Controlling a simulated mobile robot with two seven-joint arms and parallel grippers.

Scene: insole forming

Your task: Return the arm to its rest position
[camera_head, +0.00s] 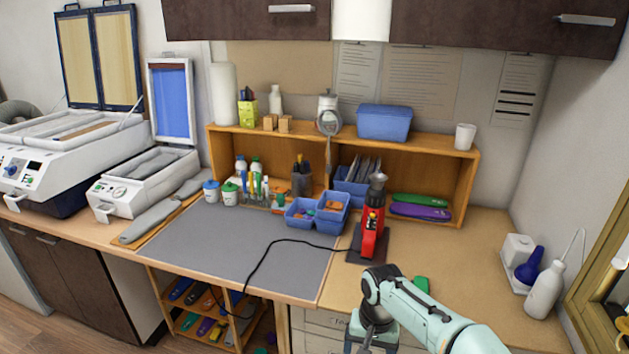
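My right arm (430,318) comes in from the lower right, pale green with a dark wrist joint. It is bent so that my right gripper (371,347) points down at the bottom edge of the picture, in front of the counter's front edge. Its fingertips are at or past the picture's edge, so I cannot tell whether it is open or shut, and I see nothing held in it. My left arm and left gripper are not in view.
A green piece (421,284) lies on the counter just behind my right arm. A red heat tool (371,226) stands on a dark base, its black cable crossing the grey mat (215,240). Blue bins (331,213) stand behind. The counter (470,265) to the right is mostly clear.

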